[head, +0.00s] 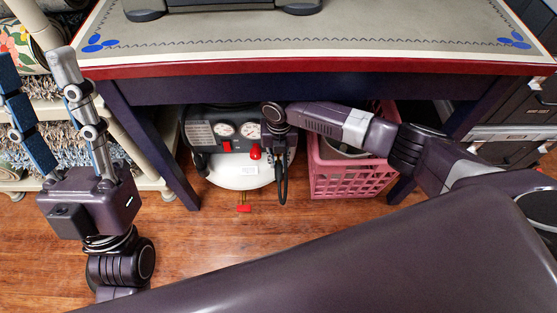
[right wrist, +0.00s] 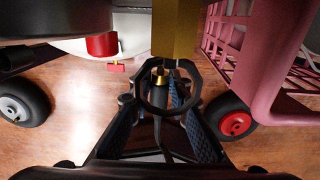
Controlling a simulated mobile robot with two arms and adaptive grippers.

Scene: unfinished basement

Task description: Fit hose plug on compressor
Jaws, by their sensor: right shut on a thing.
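The compressor (head: 238,175) stands under the table, with a white tank, two round gauges and red controls. Its white tank (right wrist: 135,32) also shows in the right wrist view. My right gripper (head: 281,160) is at the compressor's right side, its fingers mostly hidden in the head view. In the right wrist view it (right wrist: 163,108) is shut on the hose plug (right wrist: 160,76), a brass tip in a black ring-shaped part. A brass-coloured block (right wrist: 178,30) is just beyond the plug; I cannot tell whether they touch. My left gripper (head: 33,60) is open and empty, fingers up, left of the table.
A pink crate (head: 345,182) stands close right of the compressor and my right gripper. The table (head: 300,70) is overhead, with a dark leg (head: 168,160) on the left. Shelves with rugs (head: 60,140) are at left. Wooden floor (head: 195,240) in front is clear.

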